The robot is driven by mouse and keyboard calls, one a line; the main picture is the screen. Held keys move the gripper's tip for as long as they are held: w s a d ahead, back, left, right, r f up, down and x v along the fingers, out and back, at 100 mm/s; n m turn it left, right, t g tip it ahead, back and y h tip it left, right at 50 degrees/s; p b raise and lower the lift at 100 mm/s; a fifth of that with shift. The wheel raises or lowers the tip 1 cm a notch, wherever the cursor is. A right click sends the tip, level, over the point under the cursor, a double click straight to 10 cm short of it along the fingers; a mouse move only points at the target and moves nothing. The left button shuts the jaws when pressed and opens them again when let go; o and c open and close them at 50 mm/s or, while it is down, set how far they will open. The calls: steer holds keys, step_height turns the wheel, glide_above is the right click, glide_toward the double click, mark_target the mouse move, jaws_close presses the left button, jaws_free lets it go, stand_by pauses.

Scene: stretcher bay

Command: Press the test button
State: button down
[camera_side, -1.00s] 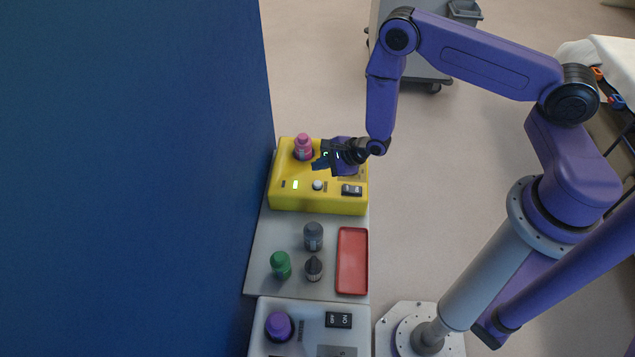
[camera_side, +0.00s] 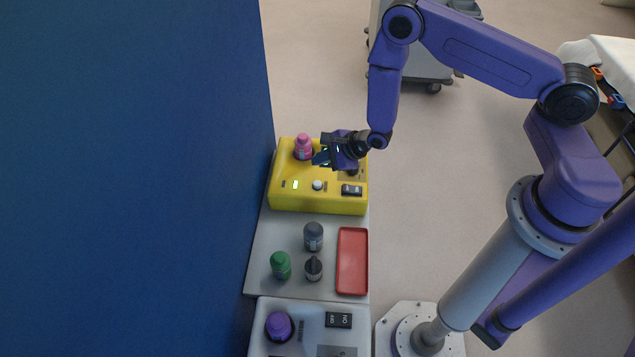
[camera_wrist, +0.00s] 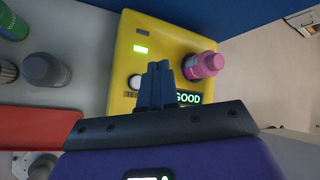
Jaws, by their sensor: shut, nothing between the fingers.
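The yellow device (camera_side: 285,199) stands on the grey bench. Its round white test button (camera_side: 318,185) is on the top face, beside a lit green indicator (camera_side: 295,184). In the wrist view the white button (camera_wrist: 135,82) lies just left of my fingers, with its label partly hidden. A display there reads "GOOD" (camera_wrist: 188,98). A pink bottle (camera_side: 303,147) stands in the device; it also shows in the wrist view (camera_wrist: 203,65). My gripper (camera_side: 320,158) is shut and empty above the device, apart from the button.
A green bottle (camera_side: 281,265), a grey bottle (camera_side: 313,236), a dark-capped bottle (camera_side: 313,268) and a red tray (camera_side: 352,262) are on the bench. A blue wall (camera_side: 140,180) rises at the left.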

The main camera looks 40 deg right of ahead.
step_height(320, 180, up, 5)
steer(key=shift+f, duration=0.15)
stand_by(0.3)
steer(key=s+a+r+n+g, duration=0.2)
steer(key=s+a+r+n, duration=0.1)
steer(key=s+r+n, duration=0.5)
steer(key=s+a+r+n+g, duration=0.3)
steer(key=s+r+n, duration=0.3)
steer(key=r+n, duration=0.25)
steer(key=s+d+r+n+g+h, duration=0.1)
steer(key=s+d+r+n, duration=0.3)
steer(key=s+n, duration=0.5)
steer(key=s+d+r+n+g+h, duration=0.2)
steer(key=s+d+r+n, duration=0.3)
steer(key=s+n, duration=0.3)
steer(key=shift+s+d+r+n+h, duration=0.35)
steer(key=shift+s+d, duration=0.25)
steer(key=shift+s, duration=0.3)
